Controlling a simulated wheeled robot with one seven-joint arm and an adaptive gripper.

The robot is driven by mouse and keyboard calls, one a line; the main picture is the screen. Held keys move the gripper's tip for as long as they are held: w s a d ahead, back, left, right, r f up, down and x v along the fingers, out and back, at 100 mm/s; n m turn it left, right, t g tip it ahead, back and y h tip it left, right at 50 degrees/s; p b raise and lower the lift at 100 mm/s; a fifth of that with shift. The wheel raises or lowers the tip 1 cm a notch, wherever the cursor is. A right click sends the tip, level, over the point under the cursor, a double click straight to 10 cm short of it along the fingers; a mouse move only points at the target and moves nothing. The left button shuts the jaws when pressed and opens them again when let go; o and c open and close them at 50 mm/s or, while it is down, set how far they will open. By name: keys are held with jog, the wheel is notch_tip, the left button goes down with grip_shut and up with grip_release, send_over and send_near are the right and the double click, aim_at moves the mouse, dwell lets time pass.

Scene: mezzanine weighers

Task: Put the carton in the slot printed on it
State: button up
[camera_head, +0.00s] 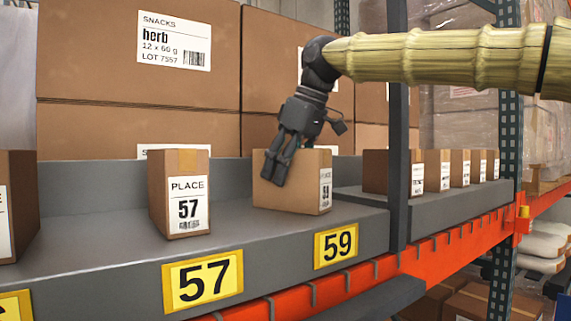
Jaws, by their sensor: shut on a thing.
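The carton (288,195) is a small brown box above the yellow 59 tag (336,246). My gripper (271,178) comes down from above and is shut on its top left part, with the fingers in front of its near face. The carton's white label (325,189) faces right and is seen at a steep angle, so I cannot read its number surely. The carton looks upright and at or near the grey shelf (110,262); I cannot tell whether it touches.
A carton labelled PLACE 57 (179,193) stands left, above the yellow 57 tag (203,281). A dark upright post (398,140) stands right of my gripper, with several cartons beyond it. Large snack boxes (130,75) fill the back. Bare shelf lies between the two near cartons.

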jog(key=shift+s, duration=0.25)
jog(key=o, duration=1.4)
jog(key=shift+w+f, duration=0.1)
jog(key=shift+w, duration=0.05)
jog(key=shift+o, duration=0.2)
jog(key=b+v, duration=0.3)
jog(key=v, duration=0.9)
